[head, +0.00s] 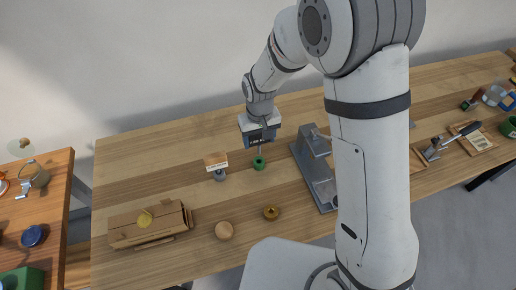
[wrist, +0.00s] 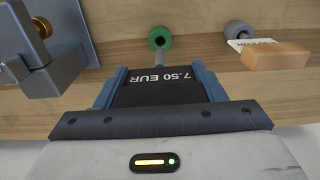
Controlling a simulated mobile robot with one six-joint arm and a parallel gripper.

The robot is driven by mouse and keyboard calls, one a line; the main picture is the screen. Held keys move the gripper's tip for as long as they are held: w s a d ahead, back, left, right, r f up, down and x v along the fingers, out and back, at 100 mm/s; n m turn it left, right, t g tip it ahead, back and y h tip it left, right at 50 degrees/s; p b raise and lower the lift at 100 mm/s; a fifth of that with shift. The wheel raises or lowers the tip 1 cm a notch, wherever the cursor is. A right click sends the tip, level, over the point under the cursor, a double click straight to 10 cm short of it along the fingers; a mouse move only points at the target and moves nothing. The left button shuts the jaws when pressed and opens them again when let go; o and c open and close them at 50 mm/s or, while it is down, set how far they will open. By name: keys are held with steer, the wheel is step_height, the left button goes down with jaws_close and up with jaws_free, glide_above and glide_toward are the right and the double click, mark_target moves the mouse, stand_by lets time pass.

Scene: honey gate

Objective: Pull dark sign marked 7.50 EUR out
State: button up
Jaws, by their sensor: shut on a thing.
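The dark sign marked 7.50 EUR (wrist: 158,86) sits between the two blue fingers of my gripper (wrist: 160,76), with its lettering upside down in the wrist view. My gripper (head: 259,139) is shut on it. A thin grey stem runs from the sign to a small round green base (wrist: 160,38). In the head view the green base (head: 258,163) stands on the table just below my gripper, and the stem shows between them. I cannot tell whether the stem is still seated in the base. The sign is mostly hidden by my gripper in the head view.
A wooden-topped sign on a grey base (head: 219,175) stands close by at left. A grey metal stand (head: 306,168) is close at right. A cardboard box (head: 148,224), a round wooden piece (head: 224,230) and a brass piece (head: 271,213) lie nearer. The back left table is clear.

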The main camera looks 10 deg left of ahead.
steer(key=shift+r+p, duration=1.3)
steer(key=shift+r, duration=1.1)
